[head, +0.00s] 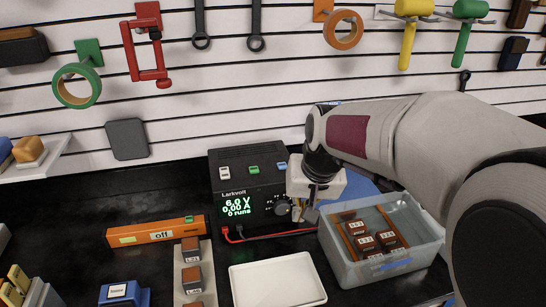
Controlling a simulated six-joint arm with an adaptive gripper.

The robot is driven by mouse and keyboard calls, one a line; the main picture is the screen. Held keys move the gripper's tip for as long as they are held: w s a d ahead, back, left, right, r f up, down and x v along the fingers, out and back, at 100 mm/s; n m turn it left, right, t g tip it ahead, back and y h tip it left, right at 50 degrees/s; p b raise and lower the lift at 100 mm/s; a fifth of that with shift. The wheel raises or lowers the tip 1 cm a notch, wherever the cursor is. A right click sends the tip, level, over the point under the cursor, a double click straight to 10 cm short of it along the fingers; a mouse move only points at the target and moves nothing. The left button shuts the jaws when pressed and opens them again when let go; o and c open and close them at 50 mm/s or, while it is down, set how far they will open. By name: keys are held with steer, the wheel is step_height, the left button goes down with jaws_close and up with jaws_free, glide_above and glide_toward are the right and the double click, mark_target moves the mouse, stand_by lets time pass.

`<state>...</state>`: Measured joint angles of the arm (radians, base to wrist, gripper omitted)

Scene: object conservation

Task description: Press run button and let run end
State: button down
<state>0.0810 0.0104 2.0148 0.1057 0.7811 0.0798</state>
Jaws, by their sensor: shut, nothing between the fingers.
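The black Larkvolt power unit (247,183) stands at the back of the bench. Its lit green display (237,208) reads 6.0 V, 0.00 A and 0 runs. A round dark knob (282,208) is on its front, right of the display. White, green (254,170) and blue small pieces sit on its top; their labels are too small to read. My gripper (304,214) points down, shut and empty, in front of the unit's right side. It hides that part of the front panel. I cannot tell which control is the run button, or whether the fingers touch the panel.
A clear bin (424,257) with several brown blocks is right of my gripper. A white tray (277,281) lies in front. An orange bar marked "off" (160,234) and a rack of brown blocks are left. Red and black leads run before the unit. Tools hang on the slatted wall behind.

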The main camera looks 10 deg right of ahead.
steer(key=w+d+r+m+t, duration=0.1)
steer(key=w+r+m, duration=0.1)
steer(key=w, duration=0.5)
steer(key=w+d+r+m+t, duration=0.1)
steer(key=w+r+t, duration=0.1)
steer(key=w, duration=0.6)
step_height(320, 180, up, 6)
steer(key=m+t, duration=0.2)
glide_above(283, 166)
steer(key=shift+r, duration=0.1)
steer(key=shift+f, duration=0.2)
steer(key=shift+f, duration=4.25)
steer(key=shift+f, duration=0.85)
steer(key=shift+r, duration=0.85)
steer(key=shift+r, duration=0.1)
